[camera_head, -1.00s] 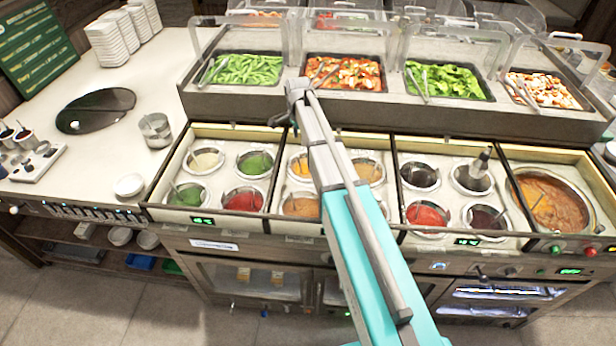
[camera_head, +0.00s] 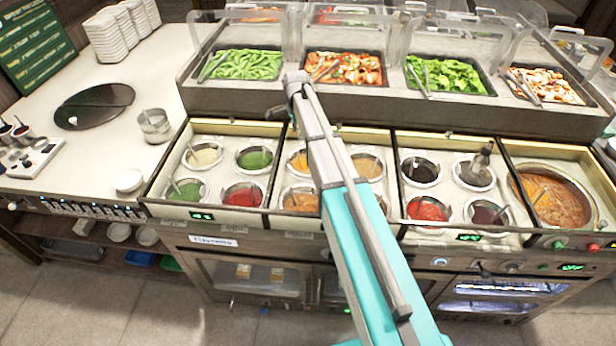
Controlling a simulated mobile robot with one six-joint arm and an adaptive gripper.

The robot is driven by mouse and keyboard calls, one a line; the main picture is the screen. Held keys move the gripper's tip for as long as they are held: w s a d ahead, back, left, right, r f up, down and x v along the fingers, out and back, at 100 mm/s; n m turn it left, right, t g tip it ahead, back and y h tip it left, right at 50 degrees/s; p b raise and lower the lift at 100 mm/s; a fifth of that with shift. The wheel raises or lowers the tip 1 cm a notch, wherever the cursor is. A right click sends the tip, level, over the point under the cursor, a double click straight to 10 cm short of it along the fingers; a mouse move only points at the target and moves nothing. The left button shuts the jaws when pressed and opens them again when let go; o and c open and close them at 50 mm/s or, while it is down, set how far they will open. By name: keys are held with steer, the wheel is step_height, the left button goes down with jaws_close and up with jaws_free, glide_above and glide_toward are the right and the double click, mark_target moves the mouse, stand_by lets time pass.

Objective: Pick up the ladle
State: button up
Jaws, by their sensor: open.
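Several handles stick out of the sauce wells, and I cannot tell which one is the ladle meant. One thin handle (camera_head: 538,195) leans in the large round pot of brown-orange soup (camera_head: 562,208) at the right. A thick grey handle (camera_head: 481,158) stands in a dark well right of centre. Thinner handles lean in the green sauce well (camera_head: 187,190) and others. My gripper (camera_head: 277,112) is a small dark shape at the arm's far end, above the back edge of the wells. It is open, with no object visible in it. Its fingertips are hard to make out.
Clear sneeze guards (camera_head: 440,55) and trays of vegetables (camera_head: 245,64) stand behind the wells. My arm hides part of the middle wells.

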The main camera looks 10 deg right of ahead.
steer(key=b, duration=0.6)
glide_above(299, 160)
steer(key=w, duration=0.1)
steer(key=shift+f, duration=3.45)
steer(key=shift+f, duration=0.1)
steer(key=shift+s+d+f+b, duration=0.1)
steer(key=shift+d+f+b, duration=0.05)
steer(key=shift+f+b, duration=2.45)
steer(key=shift+r, duration=0.15)
jaws_close()
